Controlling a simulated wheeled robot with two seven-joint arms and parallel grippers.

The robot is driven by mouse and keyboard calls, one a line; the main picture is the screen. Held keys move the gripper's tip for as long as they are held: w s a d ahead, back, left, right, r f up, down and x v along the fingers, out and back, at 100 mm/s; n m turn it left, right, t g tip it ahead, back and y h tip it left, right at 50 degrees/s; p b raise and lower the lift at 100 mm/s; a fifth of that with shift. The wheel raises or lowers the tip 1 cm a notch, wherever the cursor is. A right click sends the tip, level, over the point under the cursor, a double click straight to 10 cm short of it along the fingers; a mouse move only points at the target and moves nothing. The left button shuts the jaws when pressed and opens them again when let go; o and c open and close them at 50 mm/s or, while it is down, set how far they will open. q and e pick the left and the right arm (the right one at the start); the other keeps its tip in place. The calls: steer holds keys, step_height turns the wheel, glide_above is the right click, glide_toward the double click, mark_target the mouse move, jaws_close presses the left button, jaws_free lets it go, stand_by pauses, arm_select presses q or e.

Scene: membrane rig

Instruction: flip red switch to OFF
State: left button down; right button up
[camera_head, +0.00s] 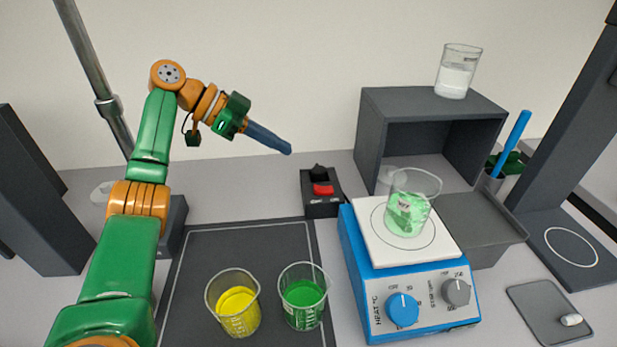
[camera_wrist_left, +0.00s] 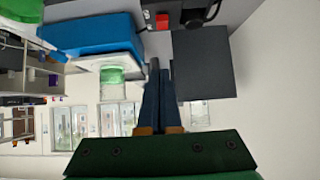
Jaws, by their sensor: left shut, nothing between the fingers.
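The red switch (camera_head: 323,190) sits on a small black box (camera_head: 322,209) at the back of the table, left of the blue hotplate. A black knob stands behind the red part. The switch also shows at the top of the left wrist view (camera_wrist_left: 162,21). My left gripper (camera_head: 288,149) is shut and empty, in the air up and to the left of the switch box, apart from it. Its two blue fingers lie together in the left wrist view (camera_wrist_left: 158,66). I cannot tell the switch's position. My right gripper is not in view.
The blue hotplate (camera_head: 362,281) bears a beaker of pale green stuff (camera_head: 408,214). A dark mat (camera_head: 205,262) holds a yellow beaker (camera_head: 237,311) and a green beaker (camera_head: 303,305). A grey open box (camera_head: 375,125) with a beaker on top (camera_head: 453,82) stands behind the hotplate.

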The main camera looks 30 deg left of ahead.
arm_select(q)
steer(key=p, duration=0.1)
glide_above(330, 191)
steer(key=s+a, duration=0.2)
steer(key=a, duration=0.1)
step_height(330, 191, down, 5)
steer(key=shift+s+f, duration=0.15)
steer(key=f, duration=0.1)
steer(key=f+p, duration=0.1)
steer(key=f, duration=0.1)
steer(key=shift+s+a+f, duration=0.1)
steer(key=shift+a+f, duration=0.1)
steer(key=shift+f, duration=0.05)
steer(key=shift+s+a+f, duration=0.15)
steer(key=shift+a+f, duration=0.1)
steer(key=shift+f, duration=0.25)
